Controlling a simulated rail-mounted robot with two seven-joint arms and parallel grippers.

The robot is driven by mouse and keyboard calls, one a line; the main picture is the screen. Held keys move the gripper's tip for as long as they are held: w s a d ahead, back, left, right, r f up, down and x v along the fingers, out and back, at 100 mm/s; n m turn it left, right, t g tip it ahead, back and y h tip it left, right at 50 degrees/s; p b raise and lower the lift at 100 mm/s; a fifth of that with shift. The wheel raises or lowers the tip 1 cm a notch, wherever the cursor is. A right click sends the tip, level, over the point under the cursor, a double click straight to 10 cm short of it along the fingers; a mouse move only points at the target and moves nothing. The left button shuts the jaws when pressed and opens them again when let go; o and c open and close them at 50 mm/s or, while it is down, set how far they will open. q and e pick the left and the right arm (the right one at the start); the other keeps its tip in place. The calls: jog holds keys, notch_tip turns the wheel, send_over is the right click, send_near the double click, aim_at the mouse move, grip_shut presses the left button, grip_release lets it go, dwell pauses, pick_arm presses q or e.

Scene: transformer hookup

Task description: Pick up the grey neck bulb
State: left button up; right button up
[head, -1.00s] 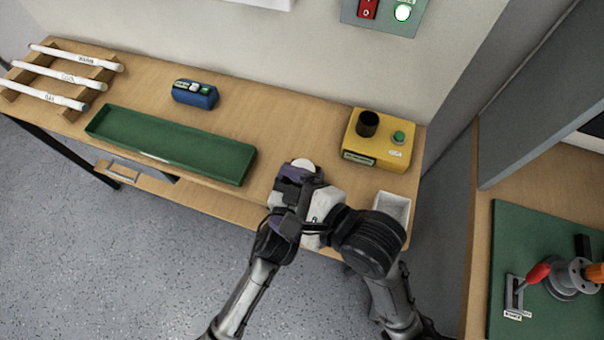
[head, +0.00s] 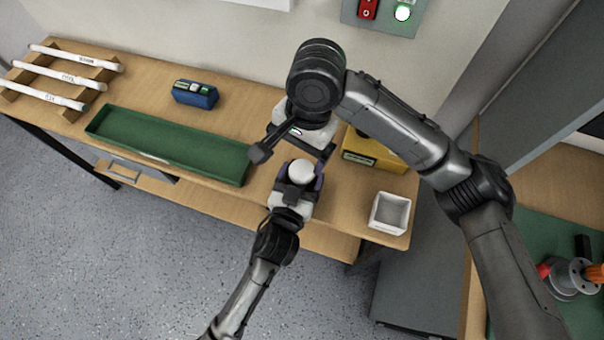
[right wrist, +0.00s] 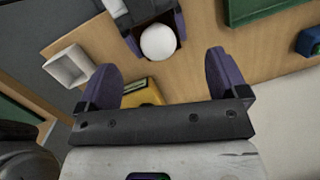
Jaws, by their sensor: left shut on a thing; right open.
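A round white bulb (head: 301,171) sits between the purple fingers of my left gripper (head: 299,184), over the front of the wooden bench. The left gripper is shut on it. In the right wrist view the bulb (right wrist: 158,42) shows as a white globe in the left gripper (right wrist: 154,36). Its neck is hidden, so I cannot tell the neck colour. My right gripper (head: 294,152) is open and empty, just behind the bulb. In the right wrist view its two purple fingers (right wrist: 160,72) stand wide apart, with the bulb seen beyond the gap between them.
A green tray (head: 165,148) lies left of the grippers. A yellow box (head: 375,155) is partly hidden behind my right arm. A white open bin (head: 390,213) stands at the bench's right end. A blue device (head: 195,94) and a rack of white tubes (head: 75,78) are further left.

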jog(key=w+d+r+h, duration=0.1)
jog(key=w+d+r, duration=0.1)
send_over(303, 165)
jog(key=f, duration=0.5)
jog(key=shift+w+d+f, duration=0.2)
jog(key=shift+w+d, duration=0.05)
jog(key=shift+d, duration=0.15)
jog(key=shift+s+a+f, duration=0.1)
jog(key=shift+a+f, duration=0.05)
jog(key=shift+f, duration=0.9)
jog(key=shift+s+a+f, duration=0.1)
jog(key=shift+a+f, duration=0.05)
jog(key=shift+f, duration=0.95)
jog(key=shift+a+f, duration=0.15)
jog(key=shift+f, duration=0.9)
jog(key=c, duration=1)
jog(key=shift+r, duration=5.05)
